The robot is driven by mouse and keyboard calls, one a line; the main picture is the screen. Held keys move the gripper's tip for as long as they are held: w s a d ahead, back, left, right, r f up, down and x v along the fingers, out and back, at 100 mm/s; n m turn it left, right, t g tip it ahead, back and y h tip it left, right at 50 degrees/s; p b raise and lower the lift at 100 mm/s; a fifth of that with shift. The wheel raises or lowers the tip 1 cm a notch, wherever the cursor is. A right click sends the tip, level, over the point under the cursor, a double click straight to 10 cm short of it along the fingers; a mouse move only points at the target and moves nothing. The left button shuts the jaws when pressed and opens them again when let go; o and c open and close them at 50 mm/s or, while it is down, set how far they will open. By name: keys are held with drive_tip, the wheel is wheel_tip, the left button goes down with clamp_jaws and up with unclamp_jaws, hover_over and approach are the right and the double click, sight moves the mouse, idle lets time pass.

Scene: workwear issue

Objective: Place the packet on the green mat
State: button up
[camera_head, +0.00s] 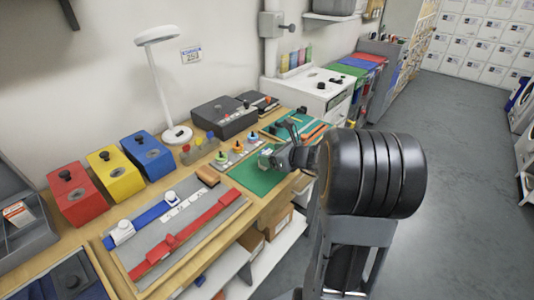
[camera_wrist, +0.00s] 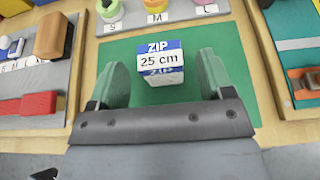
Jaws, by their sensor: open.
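A small white and blue packet (camera_wrist: 161,62) marked "ZIP 25 cm" shows in the wrist view, over the green mat (camera_wrist: 118,46). My gripper (camera_wrist: 162,72) is open, one finger on each side of the packet, with a visible gap at both sides. In the head view my gripper (camera_head: 270,160) is low over the green mat (camera_head: 255,179), and I cannot clearly make out the packet there.
Left of the mat lies a grey board (camera_head: 140,258) with blue and red sliders. Behind it stand red (camera_head: 78,195), yellow (camera_head: 115,173) and blue (camera_head: 147,155) boxes and a white lamp (camera_head: 178,133). A board with knobs (camera_head: 237,151) borders the mat's back.

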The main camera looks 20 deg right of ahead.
drive_tip(key=v, duration=0.8)
drive_tip(key=s+a+n+g, duration=0.1)
drive_tip(key=a+n+g, duration=0.1)
drive_tip(key=a+n, duration=0.1)
drive_tip(key=s+a+f+n+g, duration=0.1)
drive_tip(key=s+a+n+g, duration=0.1)
drive_tip(key=a+n, duration=0.2)
drive_tip(key=s+a+n+g+y, duration=0.1)
drive_tip(key=a+n+g, duration=0.1)
drive_tip(key=a+n, duration=0.2)
drive_tip(key=shift+s+f+p, duration=0.3)
drive_tip(key=shift+p, duration=0.1)
drive_tip(key=s+a+n+g+h, duration=0.1)
drive_tip(key=s+a+n+h, duration=0.1)
drive_tip(key=n, duration=0.8)
drive_tip(key=s+a+f+n+g+h, duration=0.1)
drive_tip(key=s+n+h, duration=0.3)
drive_tip(key=n, duration=0.6)
drive_tip(key=shift+s+a+g+h, duration=0.3)
drive_tip(key=shift+s+a+g, duration=0.35)
drive_tip(key=shift+s, duration=0.4)
drive_tip(key=shift+d+f, duration=0.1)
